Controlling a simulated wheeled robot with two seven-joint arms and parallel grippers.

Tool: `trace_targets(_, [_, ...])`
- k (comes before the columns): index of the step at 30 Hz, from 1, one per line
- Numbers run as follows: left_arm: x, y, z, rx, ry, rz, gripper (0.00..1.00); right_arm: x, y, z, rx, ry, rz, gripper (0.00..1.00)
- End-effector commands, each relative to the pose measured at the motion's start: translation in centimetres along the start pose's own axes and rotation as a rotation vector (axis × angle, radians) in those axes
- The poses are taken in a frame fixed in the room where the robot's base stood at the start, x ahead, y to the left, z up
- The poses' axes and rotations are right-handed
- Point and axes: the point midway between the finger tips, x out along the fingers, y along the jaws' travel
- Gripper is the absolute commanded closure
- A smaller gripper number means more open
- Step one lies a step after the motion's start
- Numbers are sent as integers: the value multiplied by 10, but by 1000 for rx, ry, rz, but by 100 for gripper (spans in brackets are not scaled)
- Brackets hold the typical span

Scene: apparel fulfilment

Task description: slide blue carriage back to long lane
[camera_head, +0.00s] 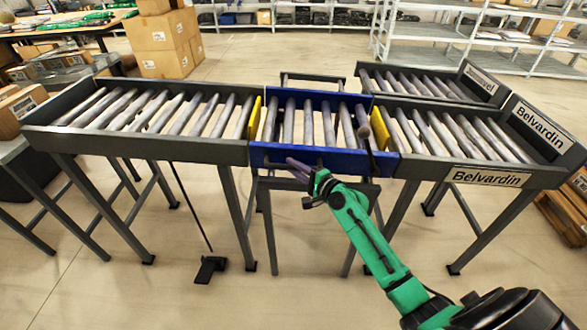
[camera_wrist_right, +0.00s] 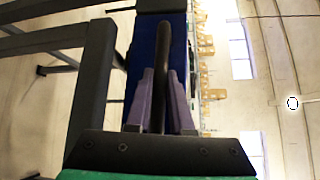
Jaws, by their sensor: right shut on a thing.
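The blue carriage (camera_head: 320,157) is a short roller section with blue side walls. It sits between the long grey roller lane (camera_head: 130,147) on the left and the front right lane labelled Belvardin (camera_head: 480,177), roughly in line with both. Its rollers are bare. My right gripper (camera_head: 298,168) is at the carriage's front wall. In the right wrist view its purple fingers (camera_wrist_right: 161,95) are on both sides of a dark bar handle (camera_wrist_right: 163,55), shut on it. My left gripper is not in view.
Yellow plates stand at the carriage's left (camera_head: 255,117) and right (camera_head: 379,132) ends. A second right lane (camera_head: 420,68) lies behind the front one. A dark rod with a knob (camera_head: 364,131) rises at the carriage's right. A black foot pedal (camera_head: 210,268) is on the floor.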

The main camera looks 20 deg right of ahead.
Motion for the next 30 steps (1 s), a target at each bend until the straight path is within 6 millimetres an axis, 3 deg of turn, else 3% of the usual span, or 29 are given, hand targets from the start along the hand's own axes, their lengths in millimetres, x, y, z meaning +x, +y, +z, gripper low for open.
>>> trace_targets(8, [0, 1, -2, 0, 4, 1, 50, 0, 5, 2, 7, -6, 10, 100])
trace_targets(9, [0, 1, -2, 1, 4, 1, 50, 0, 5, 3, 7, -6, 11, 69])
trace_targets(11, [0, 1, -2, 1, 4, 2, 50, 0, 5, 2, 7, -5, 10, 50])
trace_targets(23, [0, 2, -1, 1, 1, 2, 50, -7, 4, 1, 5, -2, 7, 50])
trace_targets(30, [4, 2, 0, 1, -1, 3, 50, -56, 6, 1, 4, -2, 10, 50])
